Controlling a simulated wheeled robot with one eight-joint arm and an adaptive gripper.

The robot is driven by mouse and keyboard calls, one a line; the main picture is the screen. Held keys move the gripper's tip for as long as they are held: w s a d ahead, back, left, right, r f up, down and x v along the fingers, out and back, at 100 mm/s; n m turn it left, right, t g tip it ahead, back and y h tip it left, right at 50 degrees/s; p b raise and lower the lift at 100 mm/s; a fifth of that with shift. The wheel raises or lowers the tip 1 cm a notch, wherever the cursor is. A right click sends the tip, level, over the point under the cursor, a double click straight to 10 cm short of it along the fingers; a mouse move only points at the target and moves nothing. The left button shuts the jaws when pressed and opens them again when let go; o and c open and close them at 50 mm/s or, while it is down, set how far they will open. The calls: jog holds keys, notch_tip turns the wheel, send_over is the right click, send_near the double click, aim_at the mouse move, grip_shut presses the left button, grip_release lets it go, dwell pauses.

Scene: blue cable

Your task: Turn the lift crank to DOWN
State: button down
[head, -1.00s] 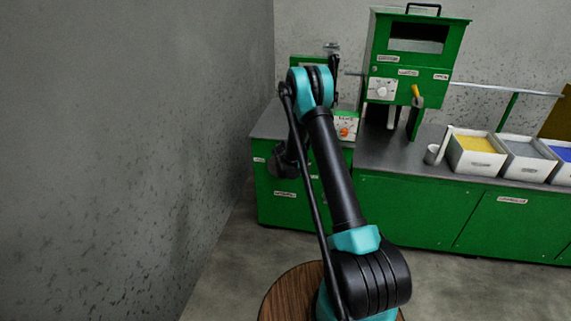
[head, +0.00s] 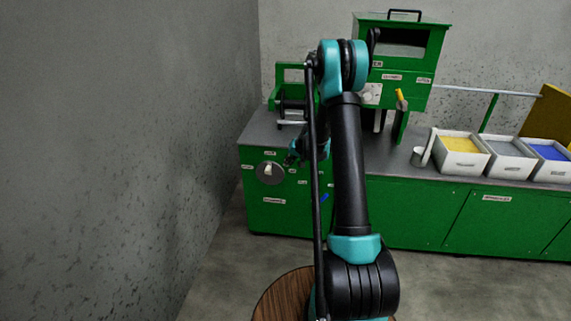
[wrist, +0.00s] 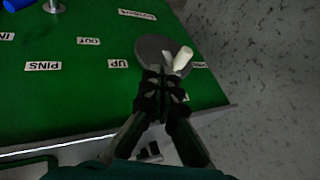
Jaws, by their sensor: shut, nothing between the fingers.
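The lift crank is a grey disc with a white handle on the front of the green cabinet. In the head view the crank (head: 270,173) is at the cabinet's left end. In the wrist view its disc (wrist: 150,47) is at the top middle, and its white handle (wrist: 183,59) points down and right. An UP label (wrist: 118,63) is left of the disc; another label at its right is too small to read. My gripper (wrist: 163,80) is shut and empty, its tips overlapping the disc's lower edge, left of the handle; contact is unclear. In the head view my gripper (head: 291,160) is right of the crank.
A blue part (wrist: 46,4) with a grey knob stands at the wrist view's top left. A grey wall (head: 190,150) rises left of the cabinet. The grey worktop (head: 258,130) carries a green machine (head: 420,55) and white bins (head: 459,166).

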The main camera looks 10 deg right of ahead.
aim_at(269, 171)
jog(key=w+a+f, duration=0.4)
jog(key=a+f, duration=0.2)
jog(key=f, duration=0.1)
jog(key=shift+w, duration=0.4)
jog(key=shift+r, duration=0.1)
jog(key=shift+a, duration=0.15)
jog(key=shift+a+r+h, duration=0.1)
jog(key=shift+a+h, duration=0.05)
jog(key=shift+h, duration=0.25)
jog(key=shift+w+a+r+g+h, duration=0.15)
jog(key=shift+w+a+g+h, duration=0.1)
jog(key=shift+a+g+h, duration=0.25)
